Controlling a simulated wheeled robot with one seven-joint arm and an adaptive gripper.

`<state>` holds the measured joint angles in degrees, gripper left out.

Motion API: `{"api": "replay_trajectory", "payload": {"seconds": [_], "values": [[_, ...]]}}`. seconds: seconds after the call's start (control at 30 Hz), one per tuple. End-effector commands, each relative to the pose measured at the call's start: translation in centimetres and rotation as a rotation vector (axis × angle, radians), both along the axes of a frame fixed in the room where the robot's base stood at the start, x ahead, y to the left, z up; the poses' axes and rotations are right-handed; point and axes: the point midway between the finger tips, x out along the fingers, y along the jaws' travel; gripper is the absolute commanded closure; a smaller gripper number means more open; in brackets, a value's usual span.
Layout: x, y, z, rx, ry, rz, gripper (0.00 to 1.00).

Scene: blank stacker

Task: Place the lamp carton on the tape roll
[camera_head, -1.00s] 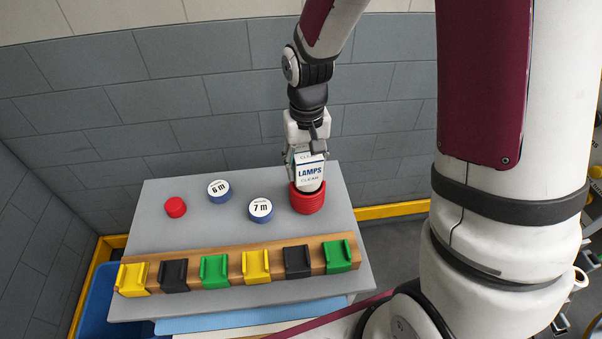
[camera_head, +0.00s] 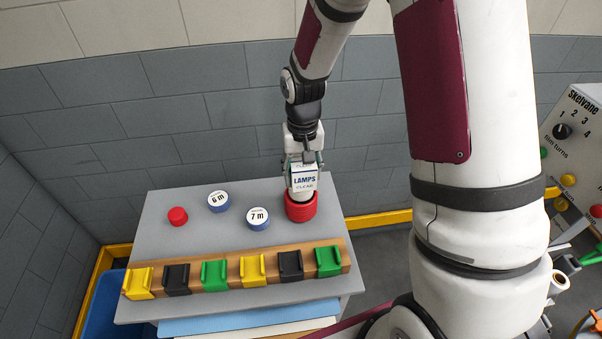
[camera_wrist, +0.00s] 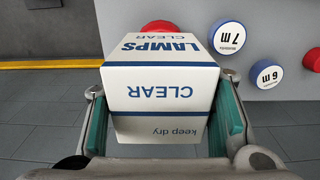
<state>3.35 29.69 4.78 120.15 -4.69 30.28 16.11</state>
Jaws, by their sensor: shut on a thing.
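The lamp carton (camera_head: 304,180) is a white box with blue LAMPS and CLEAR lettering. My gripper (camera_head: 303,166) is shut on it, with a green-padded finger on each side in the wrist view (camera_wrist: 165,135). Directly below the carton in the head view is a thick red round thing, apparently the tape roll (camera_head: 301,212), at the right of the grey table. The carton hides its top, so I cannot tell whether they touch. Red also shows behind the carton in the wrist view (camera_wrist: 160,26).
Blue-sided discs marked 6 m (camera_head: 219,201) and 7 m (camera_head: 258,218) and a small red disc (camera_head: 177,216) lie left on the grey table (camera_head: 160,255). A wooden rail (camera_head: 207,278) with several coloured holders runs along the front. A control panel (camera_head: 575,135) stands at right.

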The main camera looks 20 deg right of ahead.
Motion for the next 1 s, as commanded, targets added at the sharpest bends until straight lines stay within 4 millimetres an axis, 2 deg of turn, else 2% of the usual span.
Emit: {"api": "replay_trajectory", "payload": {"seconds": [0.1, 0.3, 0.6, 1.0], "values": [[1.5, -0.3, -0.1, 0.000, 0.000, 0.000, 0.78], [3.0, -0.6, -0.3, 0.000, 0.001, 0.000, 0.78], [2.9, -0.6, -3.6, -0.001, 0.002, 0.000, 0.78], [3.0, -0.5, -4.1, -0.001, 0.001, 0.000, 0.78]]}}
